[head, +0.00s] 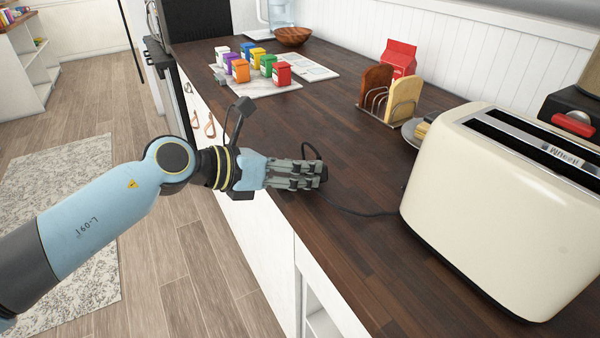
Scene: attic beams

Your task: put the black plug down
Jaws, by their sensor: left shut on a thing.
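My left gripper (314,173) reaches in from the left, over the front edge of the dark wooden counter (345,240). It is shut on the black plug (323,173), which shows only as a small dark part at the fingertips. The fingers hide most of it. A thin black cord (350,211) loops by the fingers and runs right across the counter towards the cream toaster (500,200). I cannot tell whether the plug touches the counter. My right gripper is not in view.
A toast rack (390,104) with bread slices stands behind the toaster, near a red carton (399,58). Several coloured small boxes (282,73) stand farther back, near a wooden bowl (292,36). The counter between gripper and toaster is clear except for the cord.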

